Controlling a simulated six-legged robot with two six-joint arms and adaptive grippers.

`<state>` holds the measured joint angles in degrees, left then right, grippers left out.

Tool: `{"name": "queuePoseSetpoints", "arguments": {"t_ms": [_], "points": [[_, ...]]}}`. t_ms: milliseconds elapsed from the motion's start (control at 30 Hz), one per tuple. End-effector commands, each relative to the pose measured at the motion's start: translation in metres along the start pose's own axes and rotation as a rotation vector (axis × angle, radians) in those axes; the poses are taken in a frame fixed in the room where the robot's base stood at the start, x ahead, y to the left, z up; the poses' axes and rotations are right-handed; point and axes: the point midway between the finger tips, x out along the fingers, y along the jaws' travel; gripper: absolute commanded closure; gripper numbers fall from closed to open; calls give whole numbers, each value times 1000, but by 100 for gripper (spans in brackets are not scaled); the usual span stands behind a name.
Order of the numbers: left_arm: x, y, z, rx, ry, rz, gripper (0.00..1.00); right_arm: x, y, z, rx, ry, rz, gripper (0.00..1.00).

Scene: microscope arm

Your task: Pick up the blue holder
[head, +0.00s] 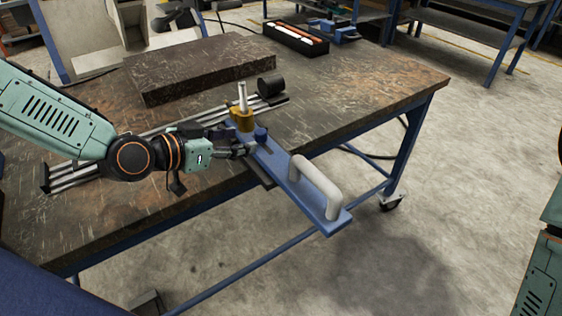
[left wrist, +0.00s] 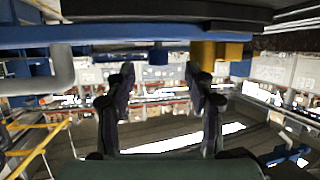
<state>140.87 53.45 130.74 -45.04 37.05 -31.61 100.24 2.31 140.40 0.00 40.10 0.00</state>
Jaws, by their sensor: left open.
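The blue holder (head: 272,160) is a long flat blue bar with a pale grey handle (head: 318,187) at its near end. A brass block (head: 242,120) with an upright silver pin and a small blue knob (head: 261,133) sit towards its far end. The handle end sticks out past the table edge. My left gripper (head: 246,150) is close beside the bar near the knob. In the left wrist view the gripper (left wrist: 160,80) is open with nothing between its fingers; the bar (left wrist: 110,33) crosses above, and the knob (left wrist: 158,54) lies between and beyond the fingertips. My right gripper is out of view.
The holder lies on a worn dark workbench (head: 370,85). A metal rail (head: 75,177) with a black cylinder (head: 271,84) runs behind my arm. A thick dark slab (head: 200,68) and a black tray (head: 295,38) stand further back.

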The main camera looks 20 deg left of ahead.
Motion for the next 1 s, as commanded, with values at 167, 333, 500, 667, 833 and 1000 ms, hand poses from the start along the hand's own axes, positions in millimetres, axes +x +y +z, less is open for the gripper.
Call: {"name": "queuePoseSetpoints", "arguments": {"t_ms": [167, 333, 500, 667, 833, 1000], "points": [[8, 1, 1, 2, 0, 2, 46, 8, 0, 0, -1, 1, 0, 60], [14, 1, 1, 4, -2, 3, 46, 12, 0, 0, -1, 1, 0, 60], [27, 3, 1, 8, -3, 4, 46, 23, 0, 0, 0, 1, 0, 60], [41, 4, 0, 8, -2, 4, 46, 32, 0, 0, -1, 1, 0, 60], [55, 4, 0, 5, -3, 2, 46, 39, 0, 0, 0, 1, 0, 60], [62, 4, -2, 2, 0, 2, 46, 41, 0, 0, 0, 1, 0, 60]]}}
